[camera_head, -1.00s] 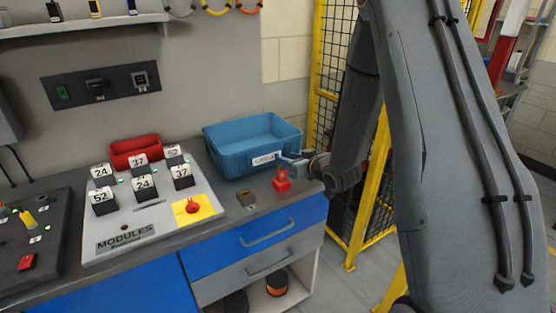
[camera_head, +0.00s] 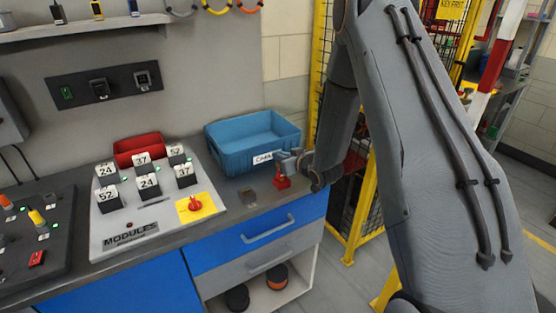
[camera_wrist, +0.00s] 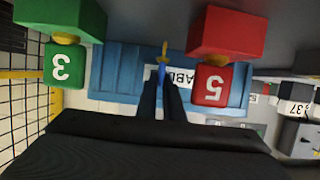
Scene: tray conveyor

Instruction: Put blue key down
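My gripper (camera_head: 284,157) is over the right end of the bench, in front of the blue bin (camera_head: 225,160). In the wrist view its two dark fingers (camera_wrist: 162,92) are close together on a small blue key (camera_wrist: 162,72) with a yellow tip. The key points away from the fingers, with the bin and its label behind it. In the head view the key is too small to tell apart from the gripper. A red block marked 5 (camera_wrist: 212,88) and a green block marked 3 (camera_wrist: 64,62) flank the key in the wrist view.
A sloped MODULES panel (camera_head: 165,222) with numbered blocks and a yellow-backed red knob (camera_head: 196,205) is to the left. A red bin (camera_head: 138,148) sits behind it. A yellow-framed mesh fence is at the right.

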